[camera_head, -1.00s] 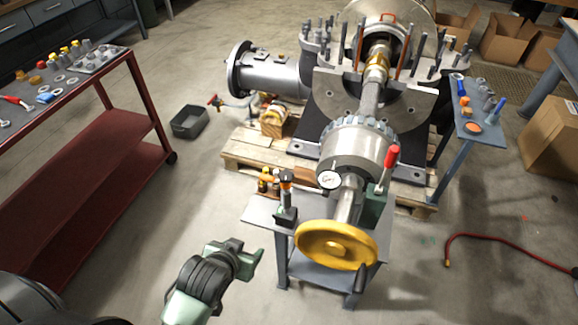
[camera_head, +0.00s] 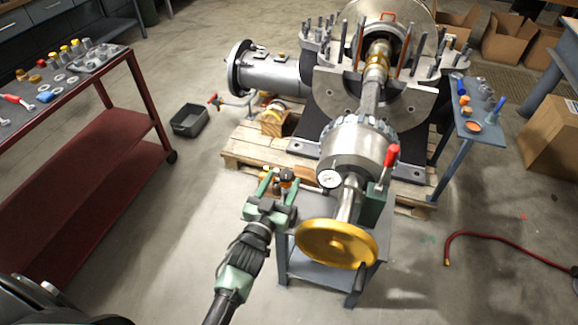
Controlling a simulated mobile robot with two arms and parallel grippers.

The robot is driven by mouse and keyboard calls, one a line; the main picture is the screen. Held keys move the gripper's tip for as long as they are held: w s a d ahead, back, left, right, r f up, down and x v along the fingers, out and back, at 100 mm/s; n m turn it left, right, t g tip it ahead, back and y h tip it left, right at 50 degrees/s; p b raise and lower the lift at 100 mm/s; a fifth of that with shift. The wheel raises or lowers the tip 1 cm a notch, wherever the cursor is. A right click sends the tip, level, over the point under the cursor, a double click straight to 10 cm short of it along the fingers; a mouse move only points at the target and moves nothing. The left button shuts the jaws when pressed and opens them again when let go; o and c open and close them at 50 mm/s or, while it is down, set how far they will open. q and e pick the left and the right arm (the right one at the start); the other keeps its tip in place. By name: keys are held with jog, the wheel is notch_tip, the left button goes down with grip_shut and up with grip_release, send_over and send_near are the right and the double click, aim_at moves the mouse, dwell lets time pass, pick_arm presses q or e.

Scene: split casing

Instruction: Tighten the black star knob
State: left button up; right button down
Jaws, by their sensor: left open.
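The black star knob (camera_head: 287,173) sits on top of a small clamp post with an orange part, at the left end of the grey stand (camera_head: 318,268). My left gripper (camera_head: 277,184) is open, and its green fingers reach up to the post and knob. One finger is left of the knob and the other is close to it. I cannot tell whether they touch it. The gripper hides the lower post and its base. My right gripper is not in view.
The yellow handwheel (camera_head: 336,244) stands just right of my gripper, with a dial gauge (camera_head: 329,179) and a red-handled lever (camera_head: 391,157) behind it. A wooden pallet (camera_head: 240,150) lies behind. A red cart (camera_head: 80,175) stands at the left; the floor between is clear.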

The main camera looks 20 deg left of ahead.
pick_arm(q)
jog(key=w, duration=0.6)
jog(key=shift+d, duration=0.1)
grip_shut()
jog(key=shift+d+m+g+h+p, duration=0.25)
jog(key=shift+m+g+h+p, duration=0.25)
jog(key=shift+m+h, duration=0.9)
jog(key=shift+d+m+g+h+p, duration=0.3)
jog(key=shift+m+h+p, duration=0.45)
jog(key=shift+h, duration=1.15)
grip_release()
